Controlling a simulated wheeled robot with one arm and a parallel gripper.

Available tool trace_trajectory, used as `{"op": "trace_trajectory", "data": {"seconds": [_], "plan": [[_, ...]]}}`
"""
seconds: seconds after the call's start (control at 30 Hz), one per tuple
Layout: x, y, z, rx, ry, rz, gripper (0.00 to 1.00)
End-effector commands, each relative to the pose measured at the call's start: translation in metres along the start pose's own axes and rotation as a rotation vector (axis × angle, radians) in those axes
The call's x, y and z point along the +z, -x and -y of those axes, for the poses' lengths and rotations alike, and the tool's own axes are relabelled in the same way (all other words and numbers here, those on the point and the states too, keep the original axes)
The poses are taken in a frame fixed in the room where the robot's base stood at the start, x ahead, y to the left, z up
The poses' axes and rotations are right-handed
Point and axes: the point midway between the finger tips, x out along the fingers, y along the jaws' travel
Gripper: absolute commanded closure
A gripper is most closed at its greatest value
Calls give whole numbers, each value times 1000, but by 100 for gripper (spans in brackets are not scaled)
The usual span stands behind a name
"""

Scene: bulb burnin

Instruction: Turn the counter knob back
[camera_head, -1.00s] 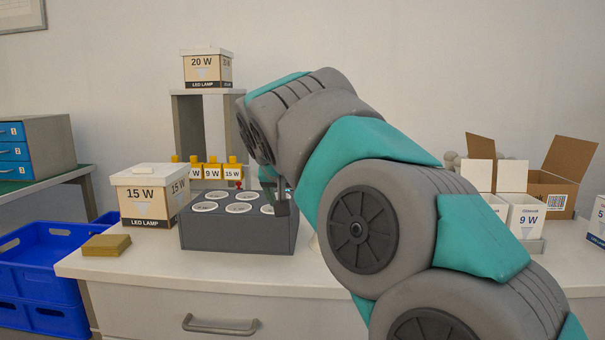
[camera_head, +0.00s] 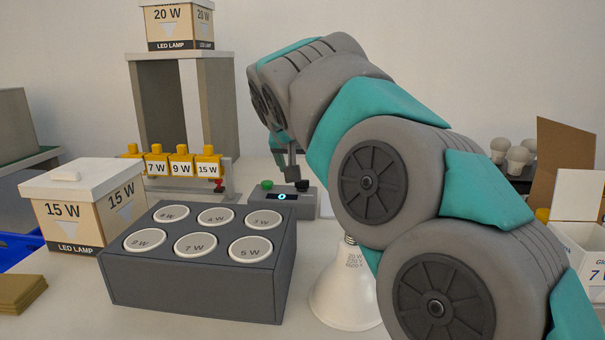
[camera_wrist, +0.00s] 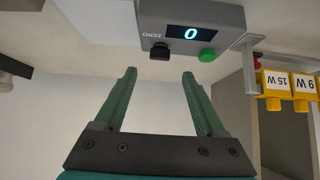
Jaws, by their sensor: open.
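The counter (camera_head: 283,201) is a grey box behind the dark block, with a lit display, a green button (camera_head: 267,184) and a black knob (camera_head: 302,186). In the wrist view the counter (camera_wrist: 218,14) is upside down, its display (camera_wrist: 192,33) showing 0. There the black knob (camera_wrist: 160,50) lies just beyond and between the tips of my open, empty gripper (camera_wrist: 160,75), apart from them. The green button (camera_wrist: 207,55) is to the knob's right. In the head view my gripper (camera_head: 290,165) is partly hidden by my arm, above the counter.
A dark block (camera_head: 190,285) with several labelled round discs stands in front of the counter. A 15 W box (camera_head: 80,215) is left, yellow lamp holders (camera_head: 180,166) behind. A large bulb (camera_head: 345,295) stands right of the block. A 20 W box (camera_head: 178,25) sits on a grey stand.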

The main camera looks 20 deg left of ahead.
Motion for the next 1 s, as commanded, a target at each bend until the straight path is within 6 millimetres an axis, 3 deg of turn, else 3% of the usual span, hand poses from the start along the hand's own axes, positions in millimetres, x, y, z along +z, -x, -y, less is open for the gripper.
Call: {"op": "trace_trajectory", "data": {"seconds": [0.2, 0.4, 0.77, 1.0], "plan": [[2, -35, 1, 2, 2, 7, 28], [0, -58, 1, -1, 2, 2, 28], [1, -65, 0, 0, 0, 2, 28], [1, -65, 0, 0, 0, 2, 51]]}}
